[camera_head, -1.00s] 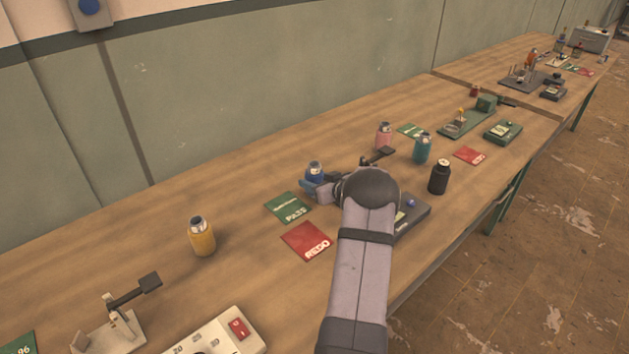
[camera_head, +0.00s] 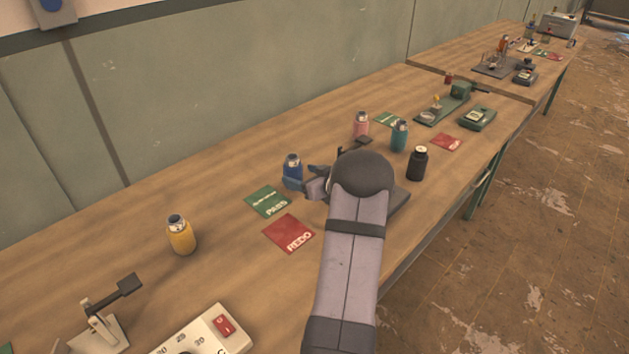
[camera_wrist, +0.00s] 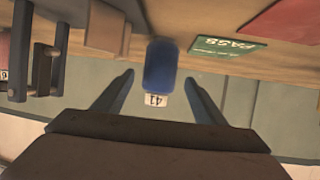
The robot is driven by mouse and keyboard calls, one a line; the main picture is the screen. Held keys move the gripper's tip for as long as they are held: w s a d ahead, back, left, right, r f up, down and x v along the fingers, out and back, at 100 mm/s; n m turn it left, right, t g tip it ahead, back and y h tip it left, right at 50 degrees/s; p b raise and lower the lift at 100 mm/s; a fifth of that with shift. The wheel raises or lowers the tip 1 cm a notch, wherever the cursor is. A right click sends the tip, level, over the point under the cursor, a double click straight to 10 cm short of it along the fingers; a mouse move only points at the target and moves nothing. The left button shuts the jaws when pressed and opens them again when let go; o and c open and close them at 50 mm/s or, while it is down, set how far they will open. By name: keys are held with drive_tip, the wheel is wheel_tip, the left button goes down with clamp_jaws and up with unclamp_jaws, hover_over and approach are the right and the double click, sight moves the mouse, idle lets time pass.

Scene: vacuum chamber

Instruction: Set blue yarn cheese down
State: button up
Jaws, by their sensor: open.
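The blue yarn cheese (camera_head: 292,164) stands upright on the bench, just behind the green PASS card (camera_head: 266,201). My gripper (camera_head: 305,177) is at its right, low over the bench, with its jaws open. In the wrist view the blue cheese (camera_wrist: 158,68) lies between the two spread fingers (camera_wrist: 160,82), with a gap on each side. A pale end with the number 41 shows on it. The gripper partly hides the cheese's lower part in the head view.
A red REDO card (camera_head: 289,233) lies in front of the PASS card. A yellow cheese (camera_head: 180,236) stands at left. Pink (camera_head: 361,124), teal (camera_head: 399,135) and black (camera_head: 417,163) ones stand to the right. A dark device (camera_head: 396,199) is partly behind my arm.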

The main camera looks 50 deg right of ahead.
drive_tip(key=v, duration=0.6)
drive_tip(key=shift+s+b, duration=0.3)
drive_tip(key=shift+a+r, duration=0.1)
drive_tip(key=shift+r, duration=0.05)
drive_tip(key=shift+c, duration=0.9)
